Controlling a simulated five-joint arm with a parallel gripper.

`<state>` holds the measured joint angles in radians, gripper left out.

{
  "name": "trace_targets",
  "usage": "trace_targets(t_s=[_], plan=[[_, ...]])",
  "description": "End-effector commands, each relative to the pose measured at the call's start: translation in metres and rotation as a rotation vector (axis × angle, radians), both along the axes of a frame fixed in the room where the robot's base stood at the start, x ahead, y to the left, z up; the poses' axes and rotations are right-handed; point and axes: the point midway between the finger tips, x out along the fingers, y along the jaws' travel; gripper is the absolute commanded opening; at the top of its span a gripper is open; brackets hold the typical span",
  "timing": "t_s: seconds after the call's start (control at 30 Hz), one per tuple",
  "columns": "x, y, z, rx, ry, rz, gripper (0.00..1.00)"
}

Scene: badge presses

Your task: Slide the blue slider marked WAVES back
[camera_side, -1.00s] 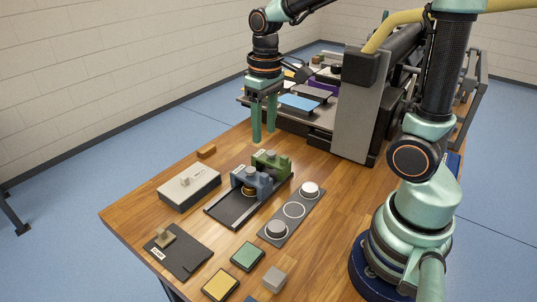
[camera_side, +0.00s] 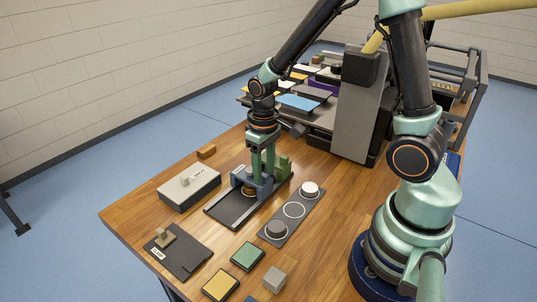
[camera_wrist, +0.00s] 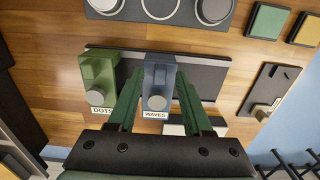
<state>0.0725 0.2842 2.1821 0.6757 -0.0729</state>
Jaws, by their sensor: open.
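The blue slider (camera_wrist: 158,76), labelled WAVES, sits on a dark track (camera_wrist: 205,74) beside a green slider (camera_wrist: 97,72) labelled DOTS. In the side view the blue slider (camera_side: 239,179) is partly hidden by my gripper (camera_side: 262,168), near the middle of the track (camera_side: 232,209), with the green slider (camera_side: 284,166) behind it at the far end. My gripper (camera_wrist: 156,82) is open, with one green finger on each side of the blue slider. One finger lies between the blue and green sliders. I cannot tell whether either finger touches the blue slider.
A grey plate (camera_side: 294,210) with round pieces lies right of the track. A dark plate (camera_side: 186,258) and coloured square blocks (camera_side: 248,256) lie nearer. A large grey machine (camera_side: 355,115) stands behind.

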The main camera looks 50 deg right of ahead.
Motion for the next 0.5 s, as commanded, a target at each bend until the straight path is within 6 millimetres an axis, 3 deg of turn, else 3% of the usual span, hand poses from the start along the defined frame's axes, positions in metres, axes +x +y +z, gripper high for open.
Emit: trace_targets(t_s=[0.33,0.47,0.5], plan=[[0.0,0.0,-0.0034,0.0,-0.001,0.0,0.5],[0.0,0.0,-0.0033,0.0,0.0,0.0,0.0],[0.0,0.0,-0.0032,0.0,0.0,0.0,0.0]])
